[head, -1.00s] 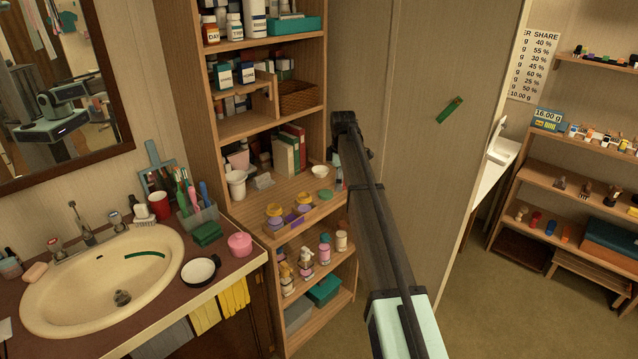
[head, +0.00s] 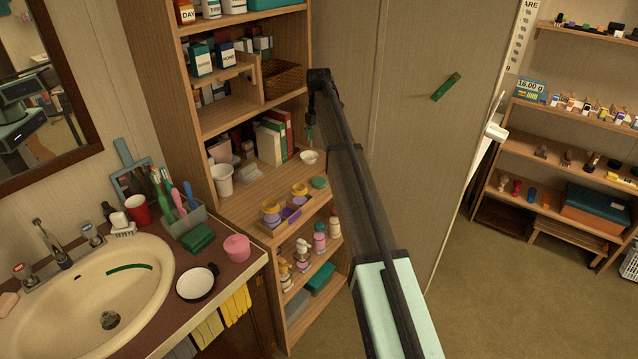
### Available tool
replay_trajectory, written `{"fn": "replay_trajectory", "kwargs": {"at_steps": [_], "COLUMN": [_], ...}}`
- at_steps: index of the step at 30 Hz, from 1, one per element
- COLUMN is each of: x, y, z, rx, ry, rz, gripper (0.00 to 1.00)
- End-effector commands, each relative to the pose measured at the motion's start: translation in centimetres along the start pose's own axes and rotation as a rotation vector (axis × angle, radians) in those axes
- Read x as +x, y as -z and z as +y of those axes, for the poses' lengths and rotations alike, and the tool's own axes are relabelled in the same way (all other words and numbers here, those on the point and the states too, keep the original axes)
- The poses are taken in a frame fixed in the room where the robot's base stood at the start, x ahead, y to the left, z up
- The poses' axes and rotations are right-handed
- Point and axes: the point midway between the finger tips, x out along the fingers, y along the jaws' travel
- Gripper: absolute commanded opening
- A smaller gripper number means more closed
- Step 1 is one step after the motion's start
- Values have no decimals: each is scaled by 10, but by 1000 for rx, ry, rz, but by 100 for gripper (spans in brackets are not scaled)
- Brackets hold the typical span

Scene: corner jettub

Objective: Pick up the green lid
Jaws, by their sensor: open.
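The green lid (head: 318,182) is a small, flat, round green piece in the head view. It lies on the wooden shelf board, near its right front edge. My gripper (head: 310,138) hangs from the arm's far end, above and slightly left of the lid in the picture, apart from it. It is small and partly hard to make out against the books. It is open, and nothing shows between its fingers.
A white bowl (head: 309,157) sits just behind the lid. Books (head: 270,140) and a white cup (head: 222,180) are further back and left. A tall panel (head: 420,130) stands to the right.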

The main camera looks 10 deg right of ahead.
Motion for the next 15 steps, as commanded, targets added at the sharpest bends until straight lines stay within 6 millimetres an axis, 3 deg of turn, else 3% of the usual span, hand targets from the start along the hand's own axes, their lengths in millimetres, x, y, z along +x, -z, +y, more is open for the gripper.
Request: {"fn": "replay_trajectory", "kwargs": {"at_steps": [15], "x": [93], "y": [0], "z": [-1], "rx": [3], "ry": [1], "rz": [0], "gripper": [88]}}
